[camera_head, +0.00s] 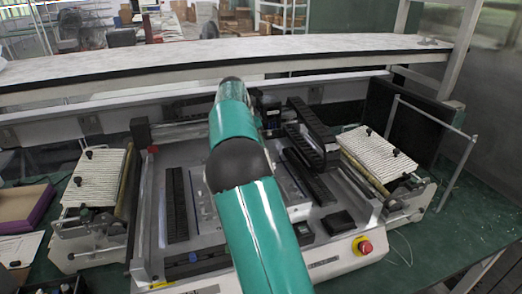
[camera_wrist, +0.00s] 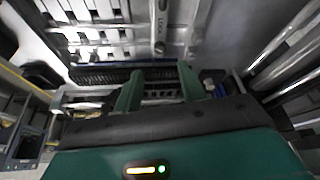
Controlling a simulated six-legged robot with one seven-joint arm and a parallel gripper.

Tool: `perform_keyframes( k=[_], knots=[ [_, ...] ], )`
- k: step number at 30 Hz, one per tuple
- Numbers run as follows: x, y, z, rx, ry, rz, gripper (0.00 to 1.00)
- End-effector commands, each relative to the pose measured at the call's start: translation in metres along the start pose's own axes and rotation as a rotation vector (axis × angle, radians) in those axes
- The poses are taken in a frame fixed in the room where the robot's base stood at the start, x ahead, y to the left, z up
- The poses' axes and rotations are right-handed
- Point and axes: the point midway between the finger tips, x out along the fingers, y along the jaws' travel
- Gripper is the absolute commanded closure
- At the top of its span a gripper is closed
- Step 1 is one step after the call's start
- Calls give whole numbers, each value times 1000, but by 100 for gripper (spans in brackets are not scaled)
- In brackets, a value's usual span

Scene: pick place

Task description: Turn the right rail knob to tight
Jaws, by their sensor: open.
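My gripper (camera_wrist: 158,84) shows in the wrist view with its two green fingers apart and nothing seen between them. A dark ribbed rail (camera_wrist: 100,76) runs across just beyond the fingertips. A small blue part (camera_wrist: 209,84) sits right of the right finger; I cannot tell whether it is the right rail knob. In the head view, the machine has a left black rail (camera_head: 176,205) and a right black rail (camera_head: 309,176). A small blue knob (camera_head: 193,257) shows near the left rail's front end. I cannot pick out the right rail knob there. My green arm hides the machine's middle and my gripper.
A red stop button (camera_head: 365,247) stands at the machine's front right. White slotted feeder banks flank it at left (camera_head: 97,178) and right (camera_head: 375,155). A long pale beam (camera_head: 130,67) crosses behind. The green table (camera_head: 440,235) has free room at the right.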

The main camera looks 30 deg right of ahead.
Motion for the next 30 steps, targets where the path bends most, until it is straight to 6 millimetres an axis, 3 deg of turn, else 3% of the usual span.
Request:
perform_keyframes(
  k=[3, 9, 30],
  knots=[
    [-26, -1, 0, 0, 1, -3, 60],
    [-50, 0, 0, 0, 0, -1, 60],
    [-60, 6, 0, -19, -15, -13, 60]
  ],
)
